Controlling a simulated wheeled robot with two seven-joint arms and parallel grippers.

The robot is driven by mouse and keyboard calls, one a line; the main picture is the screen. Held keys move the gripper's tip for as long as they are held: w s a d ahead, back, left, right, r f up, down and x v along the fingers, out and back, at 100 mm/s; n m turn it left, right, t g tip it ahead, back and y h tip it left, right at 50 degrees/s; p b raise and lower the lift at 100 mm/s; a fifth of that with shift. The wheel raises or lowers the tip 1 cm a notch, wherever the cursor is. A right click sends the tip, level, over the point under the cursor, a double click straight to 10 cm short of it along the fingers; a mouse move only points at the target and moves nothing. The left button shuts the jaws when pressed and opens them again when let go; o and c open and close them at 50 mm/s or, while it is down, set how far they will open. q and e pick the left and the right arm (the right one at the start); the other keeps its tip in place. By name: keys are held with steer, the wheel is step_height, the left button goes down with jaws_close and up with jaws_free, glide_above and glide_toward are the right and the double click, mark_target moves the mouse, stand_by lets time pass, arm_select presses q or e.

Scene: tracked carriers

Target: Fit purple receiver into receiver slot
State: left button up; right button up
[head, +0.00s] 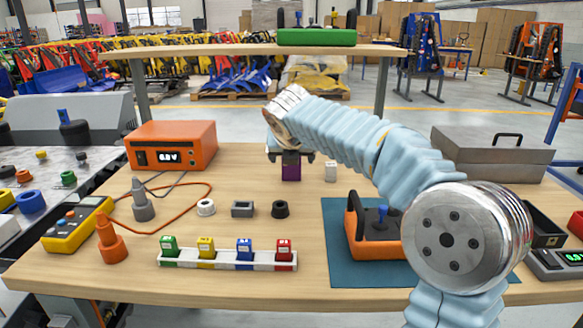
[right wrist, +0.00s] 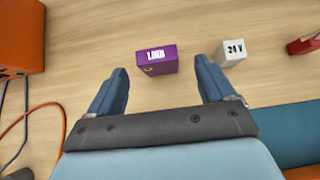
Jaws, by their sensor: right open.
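The purple receiver (head: 291,172) is a small block standing on the wooden table; its label reads "LINK" or similar in the right wrist view (right wrist: 157,60). My right gripper (head: 290,158) is over it in the head view, partly hiding its top. In the right wrist view its open fingers (right wrist: 161,68) point towards the receiver, which shows between and just beyond the tips, apart from both. An orange and black joystick unit (head: 357,222) lies on a teal mat, partly behind my right arm. I cannot make out a receiver slot. My left gripper is not in view.
A white "24 V" block (right wrist: 234,51) stands close right of the receiver. An orange power supply (head: 171,145) is at left. A rack of coloured blocks (head: 227,261) lies in front. A grey case (head: 492,153) is back right.

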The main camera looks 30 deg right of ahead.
mark_target(291, 167)
steer(key=x, duration=0.7)
steer(key=shift+r, duration=0.1)
steer(key=shift+a, duration=0.1)
steer(key=c, duration=1.1)
